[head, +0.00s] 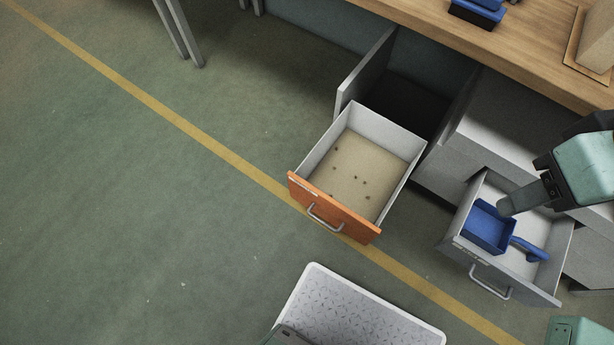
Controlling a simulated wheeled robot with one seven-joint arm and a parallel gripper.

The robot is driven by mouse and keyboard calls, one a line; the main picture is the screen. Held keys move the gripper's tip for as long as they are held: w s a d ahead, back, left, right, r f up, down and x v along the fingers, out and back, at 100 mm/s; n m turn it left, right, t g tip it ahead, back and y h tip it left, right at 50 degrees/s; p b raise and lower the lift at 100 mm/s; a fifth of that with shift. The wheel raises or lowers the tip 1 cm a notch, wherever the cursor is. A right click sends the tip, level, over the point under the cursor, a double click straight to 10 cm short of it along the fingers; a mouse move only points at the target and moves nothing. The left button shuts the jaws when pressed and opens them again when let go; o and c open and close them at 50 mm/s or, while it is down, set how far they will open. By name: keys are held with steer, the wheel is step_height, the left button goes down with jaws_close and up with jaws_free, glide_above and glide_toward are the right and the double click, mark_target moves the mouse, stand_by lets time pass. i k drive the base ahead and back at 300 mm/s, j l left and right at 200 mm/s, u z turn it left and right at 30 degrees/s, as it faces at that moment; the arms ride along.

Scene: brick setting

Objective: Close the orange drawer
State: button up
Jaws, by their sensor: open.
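The orange drawer (335,217) is pulled well out of the cabinet under the workbench, near the middle of the view. Its orange front has a grey bar handle (325,218) and a small label. Its beige floor holds several small dark bits. My gripper (516,201) shows at the right, over a second, grey drawer. It is open and well apart from the orange drawer. Its fingertips are hard to make out from this angle.
The grey drawer (545,287) at the right is also open and holds a blue scoop (488,226). The wooden bench top (450,35) is above. A white speckled tray-like surface (345,310) is at the bottom. Green floor left of the orange drawer is clear.

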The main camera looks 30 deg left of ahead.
mark_target(354, 174)
steer(key=k+u, duration=0.15)
steer(key=u, duration=0.25)
steer(key=k+j+u, duration=0.1)
steer(key=u, duration=0.3)
steer(key=j+u, duration=0.1)
steer(key=u, duration=0.6)
steer(key=k+j, duration=0.05)
